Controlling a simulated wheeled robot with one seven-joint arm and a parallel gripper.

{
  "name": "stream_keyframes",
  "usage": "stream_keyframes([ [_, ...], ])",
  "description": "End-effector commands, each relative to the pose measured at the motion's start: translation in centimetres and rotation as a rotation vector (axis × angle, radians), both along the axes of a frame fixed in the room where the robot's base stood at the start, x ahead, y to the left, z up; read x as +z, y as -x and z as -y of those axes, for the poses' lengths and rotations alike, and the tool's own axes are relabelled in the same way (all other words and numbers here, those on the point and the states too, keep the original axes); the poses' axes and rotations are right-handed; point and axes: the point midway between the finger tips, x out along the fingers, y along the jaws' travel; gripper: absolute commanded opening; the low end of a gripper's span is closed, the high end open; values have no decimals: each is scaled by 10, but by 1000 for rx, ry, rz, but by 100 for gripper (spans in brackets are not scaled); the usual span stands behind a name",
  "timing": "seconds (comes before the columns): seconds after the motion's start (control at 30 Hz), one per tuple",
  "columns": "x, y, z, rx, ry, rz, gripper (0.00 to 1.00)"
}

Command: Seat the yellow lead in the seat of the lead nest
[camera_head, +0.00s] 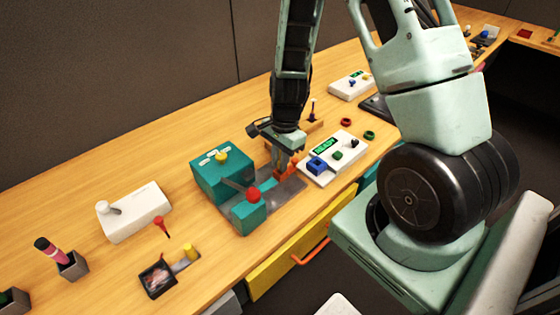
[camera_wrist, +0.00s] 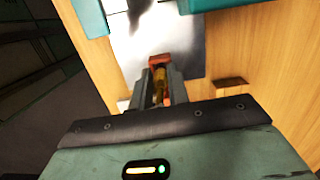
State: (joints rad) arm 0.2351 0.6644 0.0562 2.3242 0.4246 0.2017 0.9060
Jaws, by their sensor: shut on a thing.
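My gripper (camera_head: 287,172) is low over the grey metal plate (camera_head: 287,190), to the right of the teal machine. In the wrist view its fingers (camera_wrist: 160,92) are shut on a yellow piece (camera_wrist: 159,84), which looks like the yellow lead. An orange-red block (camera_wrist: 160,61) is just beyond the fingertips; in the head view orange (camera_head: 294,169) shows beside the fingers. I cannot tell whether this block is the lead nest, or whether the yellow piece touches it. The seat is not clearly visible, and in the head view the fingers hide the yellow piece.
The teal machine (camera_head: 208,180) with a red ball (camera_head: 253,194) stands left of my gripper. A white panel (camera_head: 346,165) with a blue part is close on its right. A yellow drawer (camera_head: 272,277) is below the front edge. The white lever box (camera_head: 140,217) is farther left.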

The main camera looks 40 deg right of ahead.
Motion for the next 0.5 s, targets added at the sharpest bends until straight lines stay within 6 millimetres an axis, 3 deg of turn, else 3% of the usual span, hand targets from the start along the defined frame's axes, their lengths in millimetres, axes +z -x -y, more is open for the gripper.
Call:
stream_keyframes([
  [0.43, -10, 0, 0, 0, 0, 1, 0],
  [0.47, -9, 0, 0, 0, 0, 1, 21],
  [0.5, -9, 0, 0, 0, 0, 1, 32],
])
